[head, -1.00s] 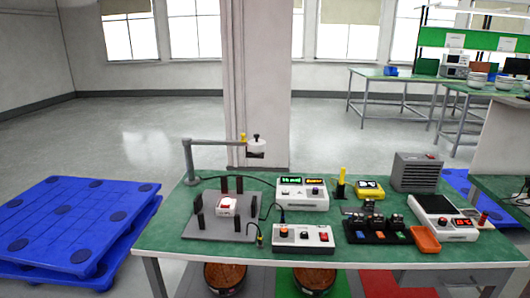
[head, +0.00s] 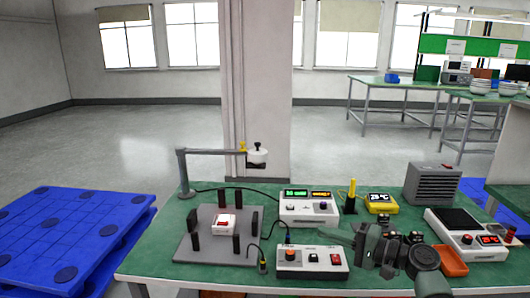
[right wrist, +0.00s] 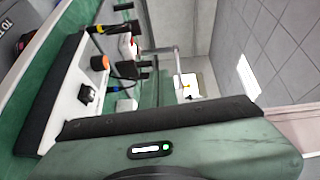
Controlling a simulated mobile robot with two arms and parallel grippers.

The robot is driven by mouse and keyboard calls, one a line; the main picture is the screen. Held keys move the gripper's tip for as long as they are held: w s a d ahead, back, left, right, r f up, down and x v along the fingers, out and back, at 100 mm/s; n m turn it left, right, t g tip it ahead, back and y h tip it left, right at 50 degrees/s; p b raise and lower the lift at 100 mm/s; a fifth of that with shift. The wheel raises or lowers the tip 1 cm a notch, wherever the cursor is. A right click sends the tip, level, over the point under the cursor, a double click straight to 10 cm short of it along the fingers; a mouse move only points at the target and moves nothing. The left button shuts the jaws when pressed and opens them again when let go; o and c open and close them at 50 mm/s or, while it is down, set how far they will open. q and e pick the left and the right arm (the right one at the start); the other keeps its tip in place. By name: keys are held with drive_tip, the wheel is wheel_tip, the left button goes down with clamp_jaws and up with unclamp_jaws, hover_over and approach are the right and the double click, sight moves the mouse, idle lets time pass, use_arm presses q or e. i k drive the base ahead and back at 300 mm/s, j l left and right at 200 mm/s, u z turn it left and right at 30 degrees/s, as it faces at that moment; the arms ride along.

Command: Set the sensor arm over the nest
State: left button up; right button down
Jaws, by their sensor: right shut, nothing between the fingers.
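The sensor arm (head: 212,152) is a grey post with a horizontal bar, standing behind the nest at the table's left. Its white sensor head (head: 257,157) hangs at the bar's right end, appearing near the nest's back right corner rather than over its middle. The nest (head: 190,245) is a grey plate with several black posts around a white and red device (head: 223,224). The sensor arm (right wrist: 176,65) also shows in the right wrist view. My right gripper (head: 337,235) is shut and empty, above the table right of the nest, apart from the sensor arm. My left gripper is out of view.
Two white control boxes (head: 309,209) (head: 312,261) stand right of the nest, with cables running near it. A yellow meter (head: 381,203), a grey heater-like box (head: 432,185) and an orange tray (head: 453,262) are farther right. Space above the nest is clear.

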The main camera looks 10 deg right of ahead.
sight(257, 156)
drive_tip(key=i, duration=1.65)
